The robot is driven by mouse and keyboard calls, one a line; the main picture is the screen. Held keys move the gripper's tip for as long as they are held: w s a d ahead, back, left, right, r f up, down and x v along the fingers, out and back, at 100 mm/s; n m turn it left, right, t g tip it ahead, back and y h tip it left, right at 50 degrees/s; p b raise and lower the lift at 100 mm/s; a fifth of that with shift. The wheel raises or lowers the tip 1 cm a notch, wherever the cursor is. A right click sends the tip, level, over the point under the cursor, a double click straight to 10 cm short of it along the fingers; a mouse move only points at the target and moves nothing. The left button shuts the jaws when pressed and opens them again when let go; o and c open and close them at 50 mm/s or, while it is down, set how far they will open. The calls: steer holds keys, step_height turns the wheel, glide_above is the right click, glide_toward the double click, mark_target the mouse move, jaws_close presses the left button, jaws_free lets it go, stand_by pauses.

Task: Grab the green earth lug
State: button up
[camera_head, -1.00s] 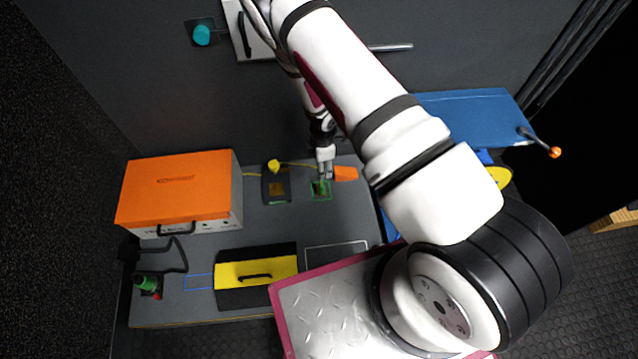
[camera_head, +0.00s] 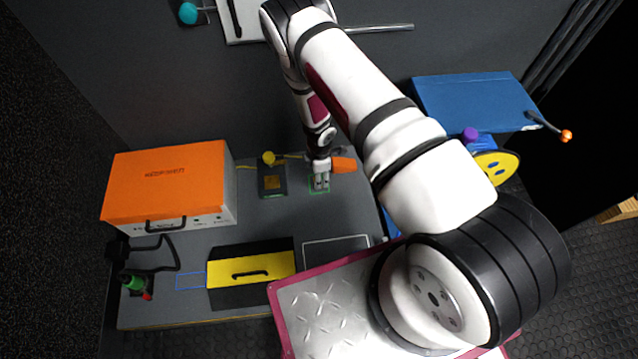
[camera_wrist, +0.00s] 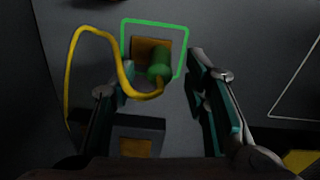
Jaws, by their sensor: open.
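The green earth lug (camera_wrist: 159,62) shows in the wrist view as a small green cylinder with a yellow cable (camera_wrist: 72,85) looping from it. It sits beside a brass-coloured plate inside a green outlined square (camera_wrist: 184,42). My gripper (camera_wrist: 160,72) is open, with one finger on each side of the lug; I cannot tell whether either finger touches it. In the head view my gripper (camera_head: 320,182) is down over the green square on the grey bench, and it hides most of the lug.
An orange-topped case (camera_head: 165,180) and a yellow-lidded box (camera_head: 252,270) stand farther left and nearer. Bare bench lies between.

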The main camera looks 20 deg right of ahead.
steer(key=shift+f, duration=0.95)
steer(key=shift+r, duration=0.1)
jaws_close()
